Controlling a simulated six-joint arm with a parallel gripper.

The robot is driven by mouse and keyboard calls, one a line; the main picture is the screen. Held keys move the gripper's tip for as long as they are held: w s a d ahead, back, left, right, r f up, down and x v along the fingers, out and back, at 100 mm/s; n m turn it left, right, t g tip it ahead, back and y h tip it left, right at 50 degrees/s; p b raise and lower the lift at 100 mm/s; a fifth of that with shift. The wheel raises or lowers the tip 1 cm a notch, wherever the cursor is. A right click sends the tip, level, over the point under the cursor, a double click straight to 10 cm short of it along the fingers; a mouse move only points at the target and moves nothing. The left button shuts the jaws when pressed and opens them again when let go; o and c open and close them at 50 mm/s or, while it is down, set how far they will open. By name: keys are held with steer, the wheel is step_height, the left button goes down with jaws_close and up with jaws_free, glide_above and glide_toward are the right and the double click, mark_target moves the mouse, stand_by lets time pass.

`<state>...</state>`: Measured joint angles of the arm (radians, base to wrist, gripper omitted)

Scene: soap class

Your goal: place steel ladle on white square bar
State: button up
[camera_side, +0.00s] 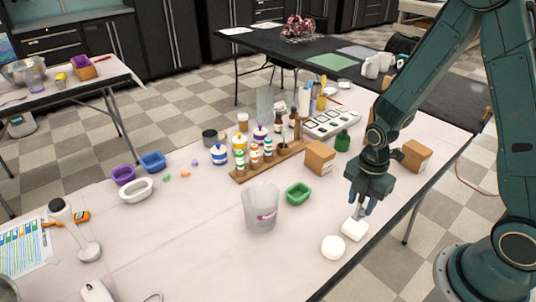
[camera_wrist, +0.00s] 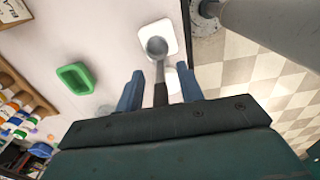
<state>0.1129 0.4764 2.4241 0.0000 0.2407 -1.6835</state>
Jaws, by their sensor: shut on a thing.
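In the wrist view the bar (camera_wrist: 145,31) is a rounded white square at the top. My gripper (camera_wrist: 158,92) is shut on the steel ladle, whose dark handle (camera_wrist: 161,94) runs between the blue fingers. The ladle's grey bowl (camera_wrist: 157,46) overlaps the bar in the wrist view. In the side view the ladle (camera_side: 358,212) is small and partly hidden by the fingers. I cannot tell whether it touches the bar.
A green tray (camera_side: 298,193), a translucent pitcher (camera_side: 262,208) and a cardboard box (camera_side: 319,158) stand to the left. A wooden rack (camera_side: 270,162) with bottles is farther back. The front middle of the table is clear.

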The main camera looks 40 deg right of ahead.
mark_target(359, 210)
steer(key=shift+f, duration=0.1)
steer(key=shift+f, duration=1.8)
steer(key=shift+f, duration=0.1)
steer(key=o, duration=1)
steer(key=shift+r, duration=6.15)
